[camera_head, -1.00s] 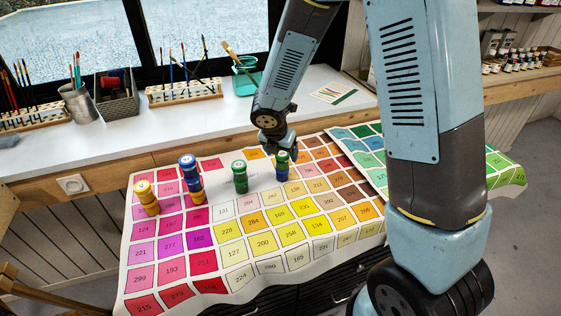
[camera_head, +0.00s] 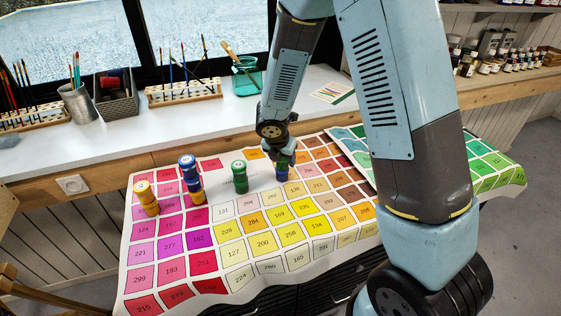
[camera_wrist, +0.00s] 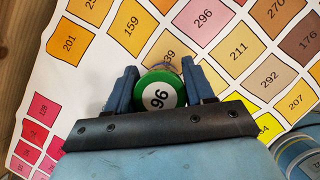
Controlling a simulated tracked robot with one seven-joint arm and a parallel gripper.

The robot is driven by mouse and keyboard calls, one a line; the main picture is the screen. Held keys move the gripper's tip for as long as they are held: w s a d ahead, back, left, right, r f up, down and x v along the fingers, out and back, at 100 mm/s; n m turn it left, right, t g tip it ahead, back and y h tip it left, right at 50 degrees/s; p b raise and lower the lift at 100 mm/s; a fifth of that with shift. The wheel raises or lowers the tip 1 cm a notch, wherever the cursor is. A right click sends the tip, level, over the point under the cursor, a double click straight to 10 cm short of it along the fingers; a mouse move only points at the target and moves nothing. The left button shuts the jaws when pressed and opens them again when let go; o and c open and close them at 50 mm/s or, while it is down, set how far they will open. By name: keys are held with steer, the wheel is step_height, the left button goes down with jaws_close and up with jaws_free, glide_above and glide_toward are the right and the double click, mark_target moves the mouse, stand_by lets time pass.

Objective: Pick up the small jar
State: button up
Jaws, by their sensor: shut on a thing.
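A small jar with a green lid marked 96 (camera_wrist: 160,92) sits between the two fingers of my gripper (camera_wrist: 160,82) in the wrist view. The fingers are shut on it from both sides. In the head view my gripper (camera_head: 283,158) reaches down over the rightmost jars on the chart, and its fingers hide most of the green top. A blue part (camera_head: 282,174) shows below the fingers and still appears to stand on the chart.
Brushes in holders (camera_head: 183,92) and a teal container (camera_head: 246,80) stand on the counter behind.

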steer(key=c, duration=0.5)
steer(key=shift+r, duration=0.1)
